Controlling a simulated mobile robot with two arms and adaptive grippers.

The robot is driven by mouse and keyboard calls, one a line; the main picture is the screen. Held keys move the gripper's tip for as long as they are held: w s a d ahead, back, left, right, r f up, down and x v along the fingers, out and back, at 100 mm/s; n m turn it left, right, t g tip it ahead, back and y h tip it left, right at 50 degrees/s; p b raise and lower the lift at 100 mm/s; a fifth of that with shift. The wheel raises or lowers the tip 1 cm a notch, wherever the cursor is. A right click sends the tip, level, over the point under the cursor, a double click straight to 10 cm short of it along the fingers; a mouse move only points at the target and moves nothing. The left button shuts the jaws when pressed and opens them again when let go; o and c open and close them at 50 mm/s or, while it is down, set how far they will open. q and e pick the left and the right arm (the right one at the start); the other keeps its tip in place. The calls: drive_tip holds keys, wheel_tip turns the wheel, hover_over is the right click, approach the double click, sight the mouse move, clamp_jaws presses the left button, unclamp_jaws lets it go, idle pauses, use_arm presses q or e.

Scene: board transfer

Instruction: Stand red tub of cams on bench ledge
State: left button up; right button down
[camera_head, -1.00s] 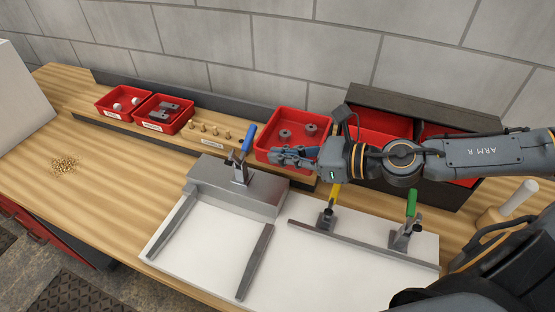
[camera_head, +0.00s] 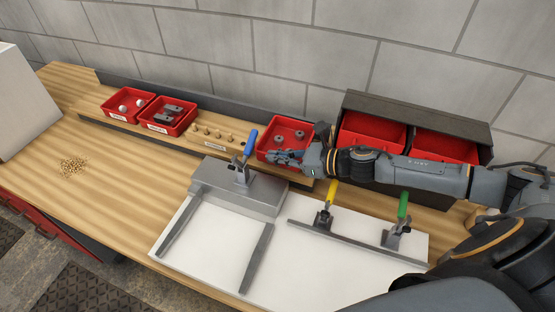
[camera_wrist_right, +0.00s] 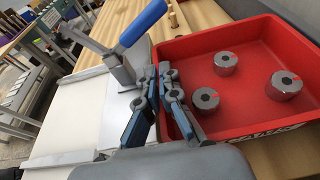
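The red tub of cams (camera_head: 262,138) is at the bench ledge (camera_head: 218,147), right of the small brass pegs. It looks level, and its underside is hidden, so I cannot tell whether it touches the ledge. In the right wrist view the tub (camera_wrist_right: 226,42) holds three grey round cams (camera_wrist_right: 283,86) with centre holes. My right gripper (camera_head: 272,156) is at the tub's near wall; in the wrist view its two fingers (camera_wrist_right: 158,72) are close together with the red wall between them. My left gripper is not in view.
Two more red tubs (camera_head: 147,122) stand left on the ledge. A dark bin rack (camera_head: 420,112) stands right of the tub. A fixture with a blue-handled clamp (camera_head: 249,145) is close in front; yellow and green clamps (camera_head: 403,206) stand farther right. A brass pile (camera_head: 73,167) lies left.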

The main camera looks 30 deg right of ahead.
drive_tip(key=shift+f, duration=1.05)
drive_tip(key=shift+f, duration=0.15)
drive_tip(key=c, duration=1.5)
unclamp_jaws()
drive_tip(key=shift+s+r, duration=0.15)
drive_tip(key=shift+r, duration=0.05)
